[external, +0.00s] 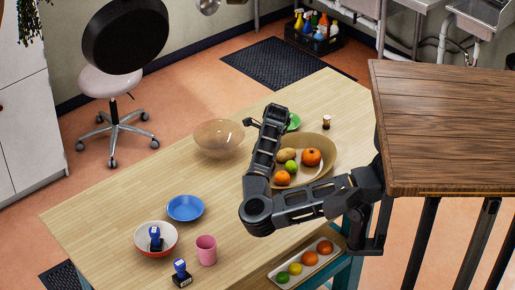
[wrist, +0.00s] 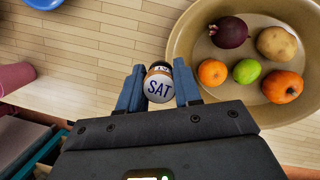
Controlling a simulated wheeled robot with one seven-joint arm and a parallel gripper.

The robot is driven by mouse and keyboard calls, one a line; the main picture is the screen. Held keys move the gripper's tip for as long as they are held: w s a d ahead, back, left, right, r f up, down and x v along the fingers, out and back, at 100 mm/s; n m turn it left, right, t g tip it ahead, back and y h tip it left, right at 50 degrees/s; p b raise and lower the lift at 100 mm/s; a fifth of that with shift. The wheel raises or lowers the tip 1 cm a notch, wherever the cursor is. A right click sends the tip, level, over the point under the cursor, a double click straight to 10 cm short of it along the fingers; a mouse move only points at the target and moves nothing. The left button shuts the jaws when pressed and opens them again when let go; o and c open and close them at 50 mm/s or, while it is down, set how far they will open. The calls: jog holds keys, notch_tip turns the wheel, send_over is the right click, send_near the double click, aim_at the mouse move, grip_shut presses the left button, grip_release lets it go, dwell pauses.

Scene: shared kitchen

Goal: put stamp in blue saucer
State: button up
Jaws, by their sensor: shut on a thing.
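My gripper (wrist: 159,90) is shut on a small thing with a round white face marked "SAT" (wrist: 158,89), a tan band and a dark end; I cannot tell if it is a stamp. In the external view my gripper (external: 250,122) is above the table, left of the fruit bowl, and what it holds is hidden. One blue-handled stamp (external: 155,239) stands in the red-and-white bowl (external: 143,247); another stamp (external: 181,273) stands on the table's front edge. The blue saucer (external: 185,207) is empty, at the table's left; its edge shows in the wrist view (wrist: 42,3).
A large bowl of fruit (external: 329,172) sits right of my gripper, also in the wrist view (wrist: 184,72). An empty tan bowl (external: 218,138) stands behind, a pink cup (external: 206,250) near the blue saucer, a small bottle (external: 326,122) at back right.

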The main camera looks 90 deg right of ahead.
jog(key=w+d+r+n+p, duration=0.2)
jog(key=w+d+r, duration=0.15)
jog(key=w, duration=0.55)
jog(key=n+y, duration=0.1)
jog(key=n, duration=0.3)
send_over(183, 212)
jog(key=s, duration=0.1)
notch_tip(183, 212, down, 11)
jog(key=shift+r+p, duration=0.1)
jog(key=shift+p, duration=0.3)
jog(key=shift+f+p, duration=0.3)
jog(key=shift+f, duration=1.8)
jog(key=shift+f, duration=0.15)
jog(key=o, duration=1.1)
jog(key=shift+c, duration=0.2)
